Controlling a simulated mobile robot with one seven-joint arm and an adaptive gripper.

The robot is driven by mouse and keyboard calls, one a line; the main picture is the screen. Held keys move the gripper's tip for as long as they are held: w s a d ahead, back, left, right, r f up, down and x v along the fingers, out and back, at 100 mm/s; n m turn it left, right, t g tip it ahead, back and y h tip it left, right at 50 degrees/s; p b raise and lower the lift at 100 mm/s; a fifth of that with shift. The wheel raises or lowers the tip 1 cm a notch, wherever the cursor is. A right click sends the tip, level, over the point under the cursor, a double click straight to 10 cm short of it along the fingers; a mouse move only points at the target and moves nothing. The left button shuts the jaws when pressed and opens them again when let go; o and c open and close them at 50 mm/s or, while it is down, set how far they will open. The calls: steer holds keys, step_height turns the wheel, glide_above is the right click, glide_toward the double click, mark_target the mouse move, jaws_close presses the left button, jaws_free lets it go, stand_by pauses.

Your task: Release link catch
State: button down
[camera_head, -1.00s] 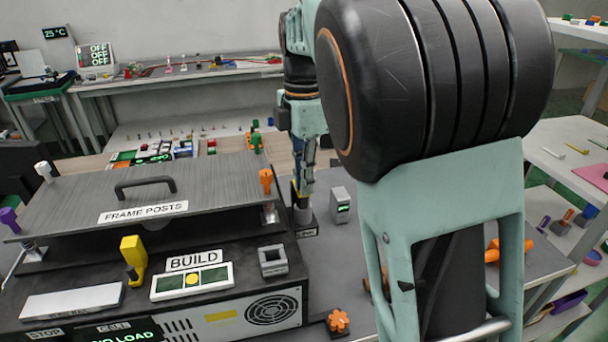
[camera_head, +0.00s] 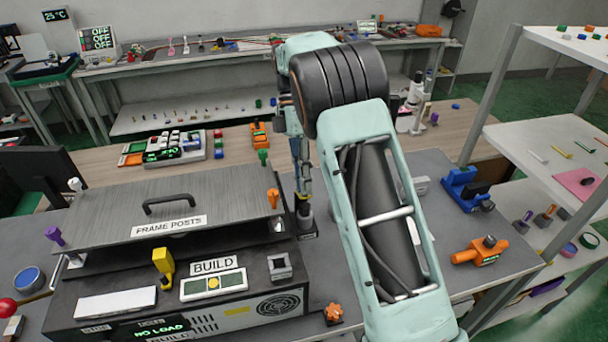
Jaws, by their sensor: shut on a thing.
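My gripper (camera_head: 304,188) points down at a small fixture (camera_head: 307,222) just right of the machine with the FRAME POSTS plate. The fixture has a dark base and an upright part with a little yellow at the top. My gripper is shut on the top of this upright part, and its fingers hide most of it. I cannot read the fixture's label, so I cannot tell if it is the link catch. My arm hides the bench just right of it.
The machine carries a handled plate (camera_head: 150,215), a yellow lever (camera_head: 163,265) and an orange lever (camera_head: 272,198). An orange knob (camera_head: 333,312) stands in front. A blue fixture (camera_head: 468,190) and an orange valve-like fixture (camera_head: 480,251) stand on the right, with bare bench between them.

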steer(key=shift+w+r+g, duration=0.15)
steer(key=shift+w+g, duration=0.3)
steer(key=shift+g, duration=0.25)
steer(key=shift+w+g, duration=0.1)
steer(key=shift+g, duration=0.2)
steer(key=c, duration=2)
jaws_free()
steer(key=shift+a, duration=0.1)
steer(key=shift+s, duration=0.2)
